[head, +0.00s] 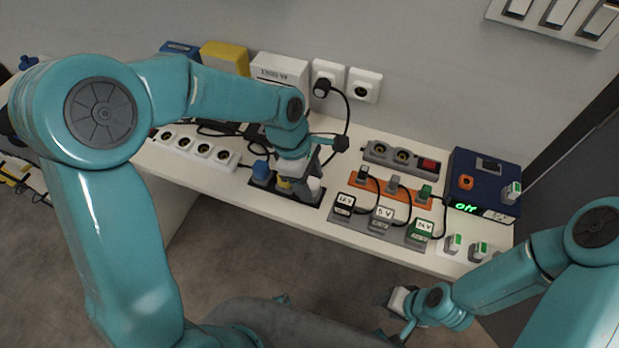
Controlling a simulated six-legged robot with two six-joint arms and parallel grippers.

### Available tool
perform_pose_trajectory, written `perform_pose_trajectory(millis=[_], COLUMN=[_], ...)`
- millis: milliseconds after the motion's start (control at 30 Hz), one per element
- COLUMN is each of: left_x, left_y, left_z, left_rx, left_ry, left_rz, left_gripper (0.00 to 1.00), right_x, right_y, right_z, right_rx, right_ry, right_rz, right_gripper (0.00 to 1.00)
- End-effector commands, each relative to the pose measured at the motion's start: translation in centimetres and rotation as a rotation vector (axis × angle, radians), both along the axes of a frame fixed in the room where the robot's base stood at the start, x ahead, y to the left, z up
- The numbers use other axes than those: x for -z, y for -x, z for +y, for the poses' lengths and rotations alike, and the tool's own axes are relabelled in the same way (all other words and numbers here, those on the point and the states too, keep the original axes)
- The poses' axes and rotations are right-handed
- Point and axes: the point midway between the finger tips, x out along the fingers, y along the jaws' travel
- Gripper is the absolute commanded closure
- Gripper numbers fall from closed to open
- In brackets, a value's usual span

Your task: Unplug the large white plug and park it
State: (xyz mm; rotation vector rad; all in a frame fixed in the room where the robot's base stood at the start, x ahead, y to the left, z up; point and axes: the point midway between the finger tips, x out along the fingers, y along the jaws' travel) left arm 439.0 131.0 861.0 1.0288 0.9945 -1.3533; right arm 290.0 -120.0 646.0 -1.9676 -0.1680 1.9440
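A white plug-like piece (310,189) stands at the right end of a dark tray (300,196) on the bench, beside a yellow piece (284,183) and a blue one (262,168). My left gripper (314,170) points down right over the white piece. The arm partly hides it, and I cannot tell whether the fingers touch it or are closed on it. My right gripper (397,302) is low in front of the bench, away from the plugs; its fingers are too small to judge.
A power strip (200,150) lies left. Two wall sockets (363,85) are behind, one with a black plug (322,87). Labelled adapters (383,214) with cables and a dark blue box (484,182) reading "off" stand right. A black cable hangs near my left gripper.

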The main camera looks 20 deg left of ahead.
Motion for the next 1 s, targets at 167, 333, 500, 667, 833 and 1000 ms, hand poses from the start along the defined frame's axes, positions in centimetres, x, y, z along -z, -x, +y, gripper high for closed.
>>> perform_pose_trajectory(millis=[167, 333, 500, 667, 833, 1000], left_x=[0.0, -0.2, -2.4, -6.4, -10.8, -14.0], left_y=[0.0, 0.0, -0.1, -0.2, -0.2, -0.2], left_z=[0.0, 0.0, 0.6, 1.7, 2.9, 3.8], left_rx=[0.000, 0.000, -0.002, -0.003, -0.002, -0.001], left_ry=[0.000, 0.000, 0.001, 0.001, 0.000, 0.000], left_rz=[0.000, -0.001, -0.006, -0.007, -0.006, -0.003], left_gripper=[0.35, 0.35, 0.35, 0.35, 0.35, 0.35], right_x=[0.0, 0.0, -0.2, -0.6, -1.0, -1.4], right_y=[0.0, 0.0, 0.0, 0.0, 0.0, 0.0], right_z=[0.0, 0.0, 0.0, 0.0, 0.0, 0.0], right_rx=[0.000, 0.000, 0.000, 0.000, 0.000, 0.000], right_ry=[0.000, 0.000, 0.000, 0.000, 0.000, 0.000], right_rz=[0.000, 0.000, 0.000, 0.000, 0.000, 0.000], right_gripper=[0.51, 0.51, 0.51, 0.51, 0.51, 0.51])
